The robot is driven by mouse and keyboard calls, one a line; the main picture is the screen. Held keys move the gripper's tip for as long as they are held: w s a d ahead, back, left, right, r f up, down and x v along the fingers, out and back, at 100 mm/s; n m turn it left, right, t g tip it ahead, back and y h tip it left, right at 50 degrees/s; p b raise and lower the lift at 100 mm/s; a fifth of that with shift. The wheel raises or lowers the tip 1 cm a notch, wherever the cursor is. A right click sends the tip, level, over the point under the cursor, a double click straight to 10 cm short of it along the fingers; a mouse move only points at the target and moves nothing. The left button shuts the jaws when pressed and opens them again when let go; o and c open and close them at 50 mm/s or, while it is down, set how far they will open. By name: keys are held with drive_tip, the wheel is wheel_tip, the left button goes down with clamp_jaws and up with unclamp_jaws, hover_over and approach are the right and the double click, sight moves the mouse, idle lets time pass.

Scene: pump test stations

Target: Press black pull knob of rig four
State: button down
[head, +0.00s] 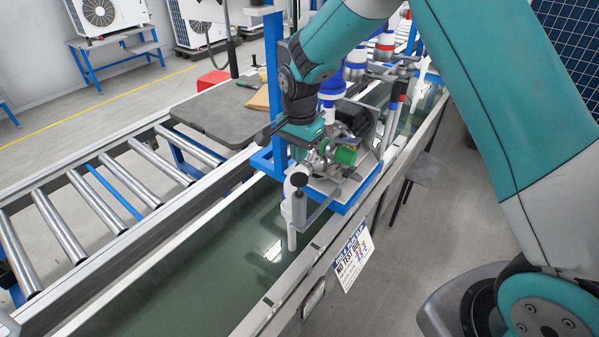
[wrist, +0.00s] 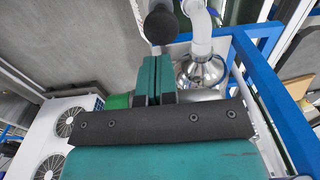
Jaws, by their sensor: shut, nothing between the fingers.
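The black round knob (head: 299,180) shows in the head view at the near end of the pump rig, next to a white upright pipe (head: 292,225). In the wrist view the black knob (wrist: 160,25) is just beyond my fingertips, near the top edge. My gripper (wrist: 154,62) is shut and empty, its two teal fingers together and pointing at the knob. A small gap seems to lie between fingertips and knob; contact cannot be told for sure. In the head view my gripper (head: 300,133) is above the rig, its fingertips hard to make out.
A blue frame (head: 279,90) stands close beside my gripper. A green part (head: 345,155) and metal pump parts sit by the knob. The water tank (head: 200,275) lies below, with a sign (head: 354,255) on its side. A roller conveyor (head: 100,195) is at left.

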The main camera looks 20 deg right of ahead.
sight(300, 176)
wheel_tip(300, 176, up, 4)
drive_tip(key=shift+r+b, duration=0.25)
drive_tip(key=shift+b, duration=0.15)
idle(0.5)
wheel_tip(300, 176, up, 4)
drive_tip(key=shift+w+f, duration=0.1)
drive_tip(key=shift+w, duration=0.05)
wheel_tip(300, 176, down, 14)
drive_tip(key=p, duration=0.5)
drive_tip(key=shift+p, duration=0.4)
